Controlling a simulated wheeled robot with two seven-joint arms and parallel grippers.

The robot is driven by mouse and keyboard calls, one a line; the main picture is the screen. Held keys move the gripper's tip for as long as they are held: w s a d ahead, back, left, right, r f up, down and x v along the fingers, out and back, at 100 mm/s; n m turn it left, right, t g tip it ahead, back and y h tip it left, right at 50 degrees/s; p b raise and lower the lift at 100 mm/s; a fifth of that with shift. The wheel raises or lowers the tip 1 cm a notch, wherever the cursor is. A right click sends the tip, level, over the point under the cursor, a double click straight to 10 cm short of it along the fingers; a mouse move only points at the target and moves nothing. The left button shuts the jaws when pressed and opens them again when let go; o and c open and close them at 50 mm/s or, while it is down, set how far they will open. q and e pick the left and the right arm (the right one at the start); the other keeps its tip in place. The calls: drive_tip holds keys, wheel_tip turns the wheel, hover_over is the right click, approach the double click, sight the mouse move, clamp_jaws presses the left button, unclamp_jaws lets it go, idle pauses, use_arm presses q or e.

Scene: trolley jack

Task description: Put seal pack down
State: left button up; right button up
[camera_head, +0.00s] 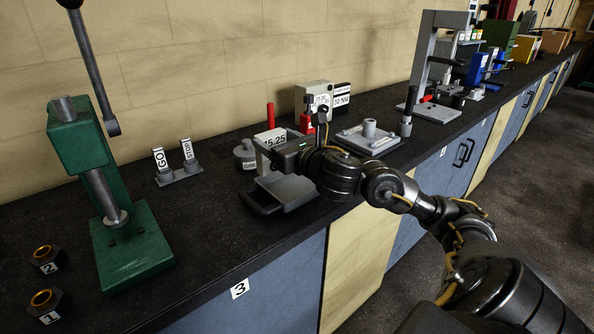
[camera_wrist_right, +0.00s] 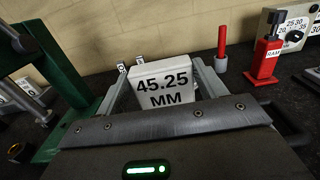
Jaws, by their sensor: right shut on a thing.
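My right gripper (camera_head: 277,152) reaches in from the right over the bench. It is shut on a white block labelled 45.25 MM, the seal pack (camera_head: 270,138). In the right wrist view the seal pack (camera_wrist_right: 162,82) sits between the two grey fingers, its label facing the camera. Its lower part is hidden behind the gripper body. I cannot tell whether it touches anything below. A grey plate with a dark handle (camera_head: 287,191) lies under the gripper at the bench's front edge. My left gripper is not in view.
A green press (camera_head: 132,250) and two dark nuts stand at the left. GO and STOP posts (camera_head: 180,174), a grey round weight (camera_head: 244,158), a red cylinder (camera_wrist_right: 222,46) and a red RAM piece (camera_wrist_right: 266,60) stand near the gripper. Bare bench (camera_head: 215,215) lies left of the plate.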

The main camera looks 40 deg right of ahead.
drive_tip(key=w+d+f, duration=0.1)
drive_tip(key=d+f, duration=0.2)
drive_tip(key=f, duration=0.1)
drive_tip(key=w+d+f+p, duration=0.1)
drive_tip(key=d+f, duration=0.2)
drive_tip(key=d+f+p, duration=0.1)
drive_tip(key=d+f, duration=0.3)
drive_tip(key=shift+w+d+f, duration=0.1)
drive_tip(key=shift+w+f, duration=0.2)
drive_tip(key=shift+w, duration=0.1)
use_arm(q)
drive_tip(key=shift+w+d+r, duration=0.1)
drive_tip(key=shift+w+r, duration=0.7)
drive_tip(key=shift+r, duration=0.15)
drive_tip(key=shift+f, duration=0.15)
use_arm(e)
drive_tip(key=shift+f, duration=0.1)
drive_tip(key=o, duration=1)
